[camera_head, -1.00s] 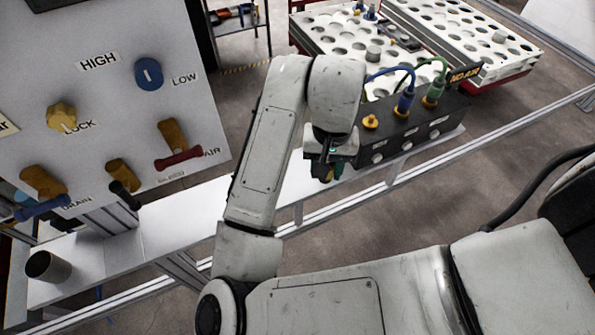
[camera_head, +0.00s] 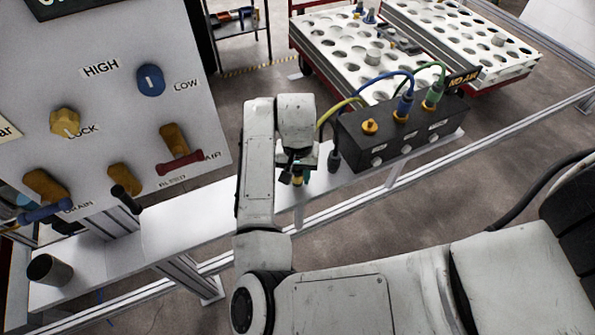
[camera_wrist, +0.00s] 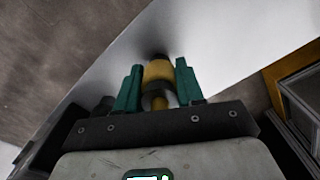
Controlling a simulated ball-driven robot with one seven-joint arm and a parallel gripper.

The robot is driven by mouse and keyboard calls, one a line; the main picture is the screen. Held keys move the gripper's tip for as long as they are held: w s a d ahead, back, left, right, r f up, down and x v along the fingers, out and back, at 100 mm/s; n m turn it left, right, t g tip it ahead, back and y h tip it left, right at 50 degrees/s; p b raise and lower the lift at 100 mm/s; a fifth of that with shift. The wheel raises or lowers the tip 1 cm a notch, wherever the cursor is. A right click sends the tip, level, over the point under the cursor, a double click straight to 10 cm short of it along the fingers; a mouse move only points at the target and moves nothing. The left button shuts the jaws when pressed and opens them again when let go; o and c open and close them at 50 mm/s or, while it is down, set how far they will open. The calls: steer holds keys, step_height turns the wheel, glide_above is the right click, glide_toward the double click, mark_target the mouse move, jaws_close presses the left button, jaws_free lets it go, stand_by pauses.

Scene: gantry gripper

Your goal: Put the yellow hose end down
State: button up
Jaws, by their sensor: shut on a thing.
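My gripper (camera_head: 299,179) is over the white rail shelf (camera_head: 190,213), left of the black valve box (camera_head: 385,140). In the wrist view its teal fingers (camera_wrist: 158,78) are shut on the yellow hose end (camera_wrist: 159,70), whose dark tip points at the white surface. The hose end shows only as a small bit of yellow in the head view (camera_head: 297,181). I cannot tell whether the tip touches the shelf. The yellow hose (camera_head: 343,105) curves behind my arm towards the box.
A dark upright fitting (camera_head: 334,158) stands just right of my gripper. A dark cup (camera_head: 48,269) stands at the shelf's left end; the shelf between is clear.

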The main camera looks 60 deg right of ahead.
steer(key=shift+f, duration=0.2)
steer(key=o, duration=1)
steer(key=shift+o, duration=0.2)
steer(key=shift+r, duration=0.1)
